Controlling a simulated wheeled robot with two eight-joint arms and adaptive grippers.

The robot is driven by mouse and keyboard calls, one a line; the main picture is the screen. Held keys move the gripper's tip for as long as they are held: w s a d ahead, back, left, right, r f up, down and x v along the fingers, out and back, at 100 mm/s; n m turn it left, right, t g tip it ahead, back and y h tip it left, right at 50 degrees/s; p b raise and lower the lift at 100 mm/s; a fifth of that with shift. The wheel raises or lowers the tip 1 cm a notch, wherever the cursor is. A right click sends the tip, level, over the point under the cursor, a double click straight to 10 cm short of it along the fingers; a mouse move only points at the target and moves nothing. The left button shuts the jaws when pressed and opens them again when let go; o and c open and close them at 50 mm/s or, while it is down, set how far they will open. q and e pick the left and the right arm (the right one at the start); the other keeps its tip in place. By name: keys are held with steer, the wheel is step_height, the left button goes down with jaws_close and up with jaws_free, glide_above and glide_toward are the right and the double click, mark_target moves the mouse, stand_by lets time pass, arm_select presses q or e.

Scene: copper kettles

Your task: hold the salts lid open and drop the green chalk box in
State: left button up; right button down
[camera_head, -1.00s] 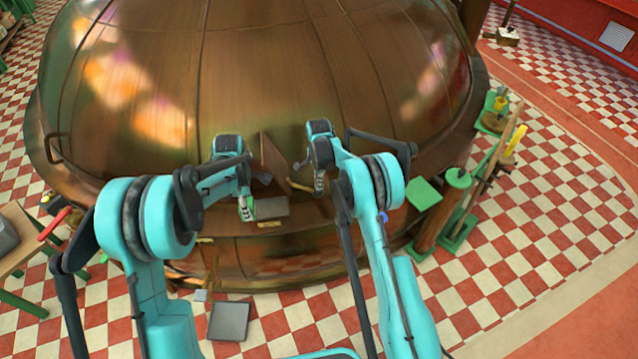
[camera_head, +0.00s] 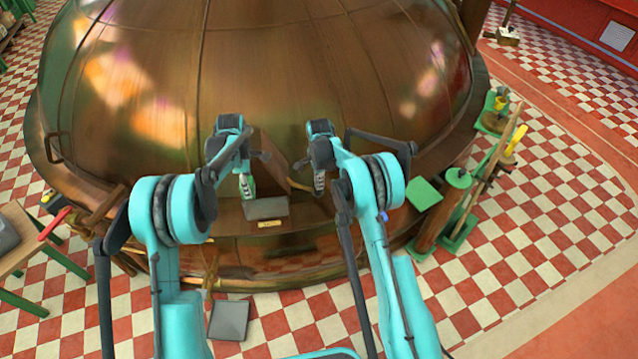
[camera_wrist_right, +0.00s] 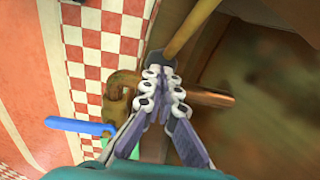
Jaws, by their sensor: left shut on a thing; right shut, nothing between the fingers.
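The green chalk box (camera_head: 251,188) shows as a small green patch at the fingers of my left gripper (camera_head: 246,187), which is shut on it and hides most of it. They are at the left of the salts box (camera_head: 265,208), a grey box with a tan label on the kettle's ledge. The brown lid (camera_head: 270,162) stands raised behind it. My right gripper (camera_head: 319,184) is shut and empty, to the right of the lid. In the right wrist view its closed fingers (camera_wrist_right: 163,88) are by the dark end of a tan rod (camera_wrist_right: 188,32); contact is unclear.
The large copper kettle (camera_head: 300,70) fills the space behind both grippers. A grey square plate (camera_head: 229,320) lies on the checked floor. Green stands (camera_head: 425,193) and poles are at the right. A copper pipe (camera_wrist_right: 210,97) lies behind my right fingers.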

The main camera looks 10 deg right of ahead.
arm_select(q)
steer(key=w, duration=0.9)
steer(key=shift+d, duration=0.15)
steer(key=shift+f, duration=0.1)
steer(key=o, duration=1.5)
steer(key=shift+c, duration=0.2)
steer(key=o, duration=0.6)
steer(key=shift+c, duration=0.2)
steer(key=s+r, duration=0.3)
steer(key=s, duration=1.7)
steer(key=shift+a, duration=0.35)
